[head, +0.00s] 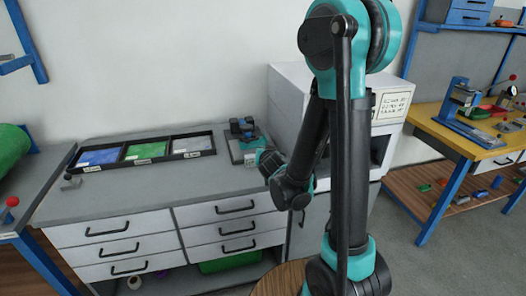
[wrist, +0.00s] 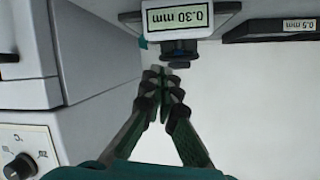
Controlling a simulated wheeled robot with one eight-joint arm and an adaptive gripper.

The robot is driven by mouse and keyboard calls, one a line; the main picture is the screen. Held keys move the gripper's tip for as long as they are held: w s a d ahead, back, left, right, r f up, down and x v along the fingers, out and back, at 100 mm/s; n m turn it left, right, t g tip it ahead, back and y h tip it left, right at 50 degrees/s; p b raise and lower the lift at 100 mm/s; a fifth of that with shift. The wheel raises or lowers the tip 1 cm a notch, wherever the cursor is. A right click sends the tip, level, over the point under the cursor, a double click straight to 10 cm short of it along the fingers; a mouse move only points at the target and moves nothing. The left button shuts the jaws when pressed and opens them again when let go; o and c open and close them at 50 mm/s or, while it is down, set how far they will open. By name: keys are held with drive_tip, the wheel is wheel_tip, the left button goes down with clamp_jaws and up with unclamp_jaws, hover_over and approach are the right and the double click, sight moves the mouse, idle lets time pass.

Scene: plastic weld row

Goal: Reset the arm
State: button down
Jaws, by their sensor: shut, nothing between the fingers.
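My arm (head: 345,150), teal and dark grey, rises in front of the counter in the head view and bends down toward the counter's right part. My gripper (wrist: 161,76) shows in the wrist view with its fingertips together and nothing between them. It is over the pale counter top, with a thickness gauge (wrist: 180,18) just beyond the tips. I cannot tell whether the fingertips touch the gauge. In the head view the gauge (head: 241,127) stands near the back wall, and the fingers are hard to make out.
A black tray (head: 121,155) with blue, green and grey compartments lies left on the counter (head: 140,195). A yellow bench (head: 440,125) is farther right.

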drive_tip(key=s+d, duration=0.1)
drive_tip(key=d, duration=0.1)
drive_tip(key=s+d+g+h, duration=0.1)
drive_tip(key=d, duration=0.1)
drive_tip(key=s+d+f+g, duration=0.1)
drive_tip(key=s+d, duration=0.1)
drive_tip(key=shift+d+f+h, duration=0.1)
drive_tip(key=shift+d+h, duration=0.15)
drive_tip(key=shift+h, duration=0.05)
drive_tip(key=s+d+f+g, duration=0.2)
drive_tip(key=s, duration=0.5)
drive_tip(key=s+d+f+n+g, duration=0.1)
drive_tip(key=s+d+f+g, duration=0.1)
drive_tip(key=s, duration=0.5)
drive_tip(key=s+d+f+n+g, duration=0.1)
drive_tip(key=s+d+f+g, duration=0.1)
drive_tip(key=s, duration=0.6)
drive_tip(key=shift+d+f+g, duration=0.15)
drive_tip(key=shift+d+g, duration=0.3)
drive_tip(key=shift+g, duration=0.45)
